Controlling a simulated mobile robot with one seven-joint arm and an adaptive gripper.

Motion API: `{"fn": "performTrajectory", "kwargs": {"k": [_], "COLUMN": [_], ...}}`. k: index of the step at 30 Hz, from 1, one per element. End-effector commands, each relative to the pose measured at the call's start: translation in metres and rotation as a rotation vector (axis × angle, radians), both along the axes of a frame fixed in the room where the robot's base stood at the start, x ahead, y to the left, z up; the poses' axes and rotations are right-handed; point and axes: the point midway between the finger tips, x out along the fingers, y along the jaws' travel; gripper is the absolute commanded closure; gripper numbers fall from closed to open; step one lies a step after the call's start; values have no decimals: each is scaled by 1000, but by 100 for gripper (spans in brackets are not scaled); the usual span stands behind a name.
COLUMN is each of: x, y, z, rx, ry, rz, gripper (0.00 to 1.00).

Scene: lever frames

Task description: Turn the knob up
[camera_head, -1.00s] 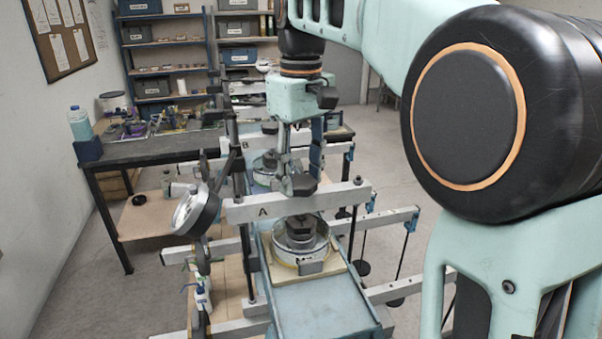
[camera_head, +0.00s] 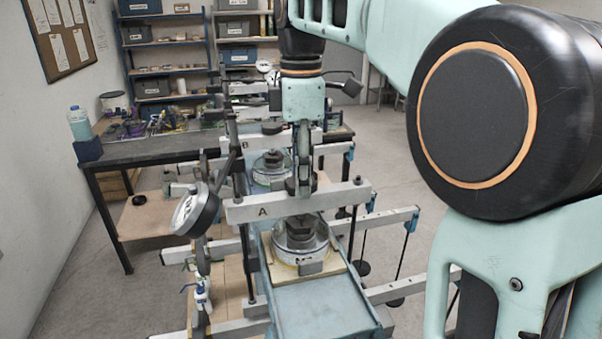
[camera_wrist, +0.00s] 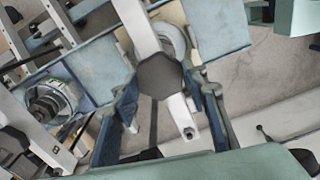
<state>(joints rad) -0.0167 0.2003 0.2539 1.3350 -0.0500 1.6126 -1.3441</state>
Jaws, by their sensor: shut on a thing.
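In the head view my gripper (camera_head: 302,184) points down at the top of the white beam marked A (camera_head: 335,198). There the fingers are seen nearly edge-on and hide most of the knob.
A round dial gauge (camera_head: 195,210) stands left of beam A. A round metal cell (camera_head: 318,254) sits below the beam. A second beam, marked B (camera_head: 224,143), lies behind. A cluttered workbench (camera_head: 113,152) stands at the back left.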

Motion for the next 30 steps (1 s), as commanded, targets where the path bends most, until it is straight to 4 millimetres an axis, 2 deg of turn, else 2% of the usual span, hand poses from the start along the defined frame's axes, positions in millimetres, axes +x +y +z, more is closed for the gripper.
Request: {"fn": "performTrajectory", "kwargs": {"k": [18, 30], "x": [0, 0], "y": [0, 0], "z": [0, 0], "rx": [0, 0], "ry": [-2, -2], "rz": [580, 862], "gripper": [83, 83]}}
